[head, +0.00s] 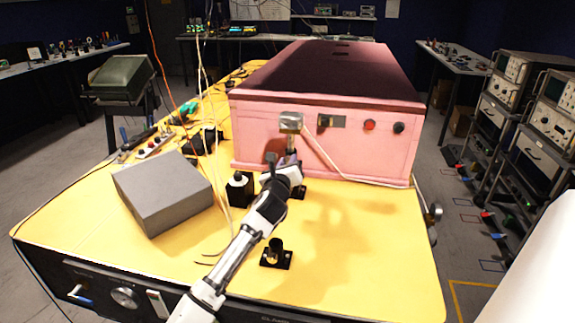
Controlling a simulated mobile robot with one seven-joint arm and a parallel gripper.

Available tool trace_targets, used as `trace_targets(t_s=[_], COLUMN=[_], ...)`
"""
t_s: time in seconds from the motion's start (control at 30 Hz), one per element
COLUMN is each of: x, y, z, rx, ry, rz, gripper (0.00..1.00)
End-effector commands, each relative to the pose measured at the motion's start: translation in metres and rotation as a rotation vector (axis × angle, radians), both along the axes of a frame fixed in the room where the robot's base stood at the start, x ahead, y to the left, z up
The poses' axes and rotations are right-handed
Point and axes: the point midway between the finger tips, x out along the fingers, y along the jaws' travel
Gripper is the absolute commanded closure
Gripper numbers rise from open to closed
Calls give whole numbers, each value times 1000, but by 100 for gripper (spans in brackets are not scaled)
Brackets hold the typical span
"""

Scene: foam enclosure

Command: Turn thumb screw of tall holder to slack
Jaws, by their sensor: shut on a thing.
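My white and dark arm reaches up from the bottom of the head view to the front of the pink foam enclosure (320,135). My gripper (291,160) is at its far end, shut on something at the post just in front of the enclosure. That post appears to be the tall holder; a dark base (299,191) shows beside my wrist, and a metal block (290,122) is above it. My gripper and wrist hide most of the holder. The thumb screw is too small and covered to make out, so I cannot tell its turn.
A short black holder (276,253) stands on the yellow table (350,260) right of my forearm. Loose cables hang at the left. The table's right front is clear.

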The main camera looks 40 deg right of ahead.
Motion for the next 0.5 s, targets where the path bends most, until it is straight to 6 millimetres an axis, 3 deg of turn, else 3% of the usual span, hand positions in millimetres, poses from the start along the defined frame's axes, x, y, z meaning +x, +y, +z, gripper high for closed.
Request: trace_targets(t_s=[0.2,0.23,0.37,0.5], x=[0,0,0,0], y=[0,0,0,0], z=[0,0,0,0], rx=[0,1,1,1], ry=[0,0,0,-2], rz=[1,1,1,0], gripper=[99,74,57,55])
